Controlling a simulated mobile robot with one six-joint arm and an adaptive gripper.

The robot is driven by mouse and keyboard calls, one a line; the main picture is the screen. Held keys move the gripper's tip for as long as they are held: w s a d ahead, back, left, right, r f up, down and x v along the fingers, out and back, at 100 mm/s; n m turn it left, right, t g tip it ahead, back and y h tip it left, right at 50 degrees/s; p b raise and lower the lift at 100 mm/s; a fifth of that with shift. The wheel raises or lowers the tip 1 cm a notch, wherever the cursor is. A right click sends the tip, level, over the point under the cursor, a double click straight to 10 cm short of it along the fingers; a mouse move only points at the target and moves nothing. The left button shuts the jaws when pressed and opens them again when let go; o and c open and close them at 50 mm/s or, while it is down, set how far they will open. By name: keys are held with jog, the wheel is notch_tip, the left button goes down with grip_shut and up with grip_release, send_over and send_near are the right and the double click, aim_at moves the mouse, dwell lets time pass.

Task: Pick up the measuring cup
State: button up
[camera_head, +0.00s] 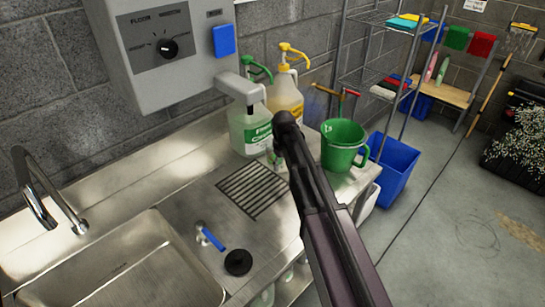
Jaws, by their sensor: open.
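The measuring cup, a green jug (340,153) with a handle on its right side, stands upright near the right end of the steel counter (185,190). My dark arm crosses the picture from the bottom edge up to just left of the cup. My gripper's fingers cannot be made out; they are out of view or hidden behind the arm. I see nothing holding the cup.
A green-labelled bottle (250,130) and a yellow-pump bottle (286,95) stand left of the cup. A dispenser box (160,45) hangs above the counter. A sink (140,270) lies front left. A blue bin (395,170) is on the floor at right.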

dwell(0.4)
grip_shut()
jog(key=shift+r+p, duration=0.4)
dwell(0.4)
jog(key=shift+r+p, duration=1.35)
jog(key=shift+p, duration=0.05)
jog(key=shift+s+d+r, duration=0.1)
jog(key=shift+r, duration=0.05)
jog(key=shift+s+d+r+p, duration=0.2)
jog(key=shift+s+d+p, duration=0.05)
jog(key=shift+s+d, duration=1.6)
jog(key=shift+s+d+r+p, duration=0.2)
jog(key=shift+s+d, duration=1.2)
jog(key=shift+d, duration=0.75)
jog(key=shift+s+d+r+p, duration=0.2)
jog(key=shift+s+d+p, duration=0.05)
jog(key=shift+s+d, duration=1.6)
jog(key=shift+w+d, duration=0.15)
jog(key=shift+d, duration=0.1)
